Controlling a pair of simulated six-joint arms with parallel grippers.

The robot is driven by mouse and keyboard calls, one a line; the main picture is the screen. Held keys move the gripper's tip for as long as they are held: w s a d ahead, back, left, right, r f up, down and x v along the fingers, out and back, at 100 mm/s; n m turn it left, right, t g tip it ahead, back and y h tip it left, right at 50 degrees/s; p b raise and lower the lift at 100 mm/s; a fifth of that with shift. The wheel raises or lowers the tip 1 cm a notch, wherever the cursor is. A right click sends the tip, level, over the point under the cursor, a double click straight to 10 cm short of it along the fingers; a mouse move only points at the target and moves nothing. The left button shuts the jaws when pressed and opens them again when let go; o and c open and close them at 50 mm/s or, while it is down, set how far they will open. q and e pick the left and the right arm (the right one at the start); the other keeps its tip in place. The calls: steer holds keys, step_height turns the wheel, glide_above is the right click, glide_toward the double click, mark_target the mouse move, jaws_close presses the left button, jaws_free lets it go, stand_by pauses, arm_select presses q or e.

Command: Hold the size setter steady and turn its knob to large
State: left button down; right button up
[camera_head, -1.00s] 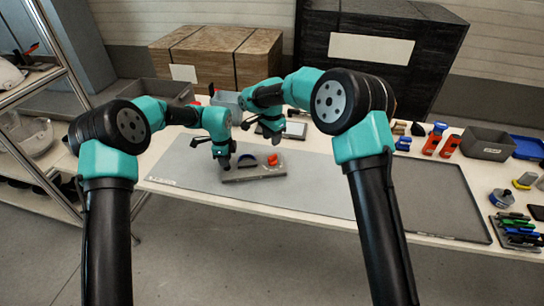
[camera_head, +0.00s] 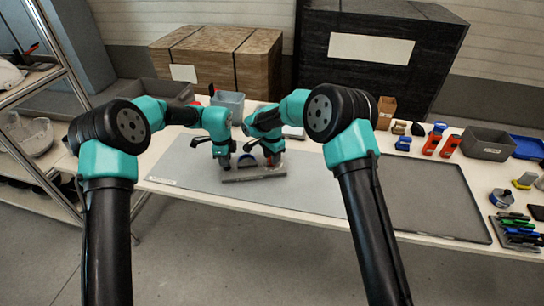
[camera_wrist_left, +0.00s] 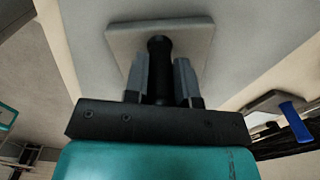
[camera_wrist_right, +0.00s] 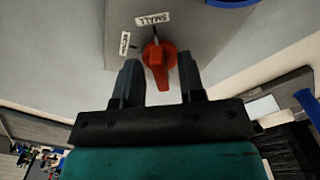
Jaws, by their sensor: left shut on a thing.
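The size setter is a grey plate (camera_head: 258,174) on the grey mat, with a dark upright handle (camera_wrist_left: 159,62) and a red knob (camera_wrist_right: 158,58). My left gripper (camera_head: 224,165) is shut on the handle; in the left wrist view its fingers (camera_wrist_left: 160,82) close on both sides of it. My right gripper (camera_head: 270,158) is low over the knob. In the right wrist view its fingers (camera_wrist_right: 157,78) are open, one on each side of the knob's long end. A label SMALL (camera_wrist_right: 153,19) lies beyond the knob; a second label (camera_wrist_right: 124,44) is too blurred to read.
A grey bin (camera_head: 228,102) stands behind the arms. To the right are an empty dark tray mat (camera_head: 432,200), red bottles (camera_head: 433,142), a dark bin (camera_head: 487,145) and a pen rack (camera_head: 517,232). A shelf (camera_head: 35,150) stands at the left. The mat's front is clear.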

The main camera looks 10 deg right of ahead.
jaws_close()
steer(key=shift+n, duration=0.4)
steer(key=n, duration=1)
steer(key=shift+d+n, duration=0.1)
steer(key=shift+n, duration=0.2)
steer(key=n, duration=1.2)
steer(key=shift+d, duration=0.1)
steer(key=shift+n, duration=0.3)
